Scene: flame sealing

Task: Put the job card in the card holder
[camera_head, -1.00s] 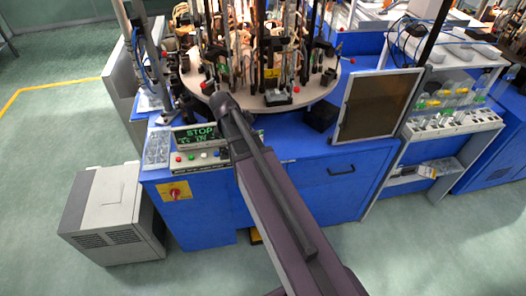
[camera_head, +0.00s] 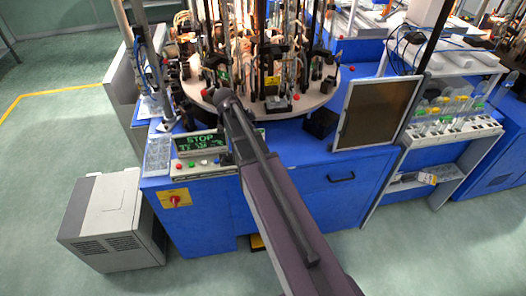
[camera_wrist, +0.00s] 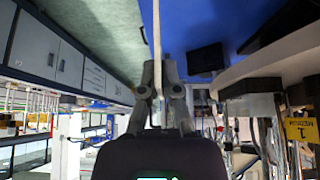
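In the wrist view, my gripper (camera_wrist: 159,82) has its two grey fingers closed on a thin white piece (camera_wrist: 157,35), seen edge-on. It looks like the job card, but its face and any print cannot be seen. In the head view my dark arm reaches up toward the round table of the blue machine. My gripper and the card are hidden there behind the arm and the machine parts. I cannot make out the card holder with certainty in either view.
The round table (camera_head: 300,108) carries dense upright rods and tubes. A STOP display (camera_head: 200,142), a framed brown panel (camera_head: 378,113) and a small black box (camera_head: 320,123) are on the blue machine (camera_head: 300,180). A grey cabinet (camera_head: 110,220) stands left on open floor.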

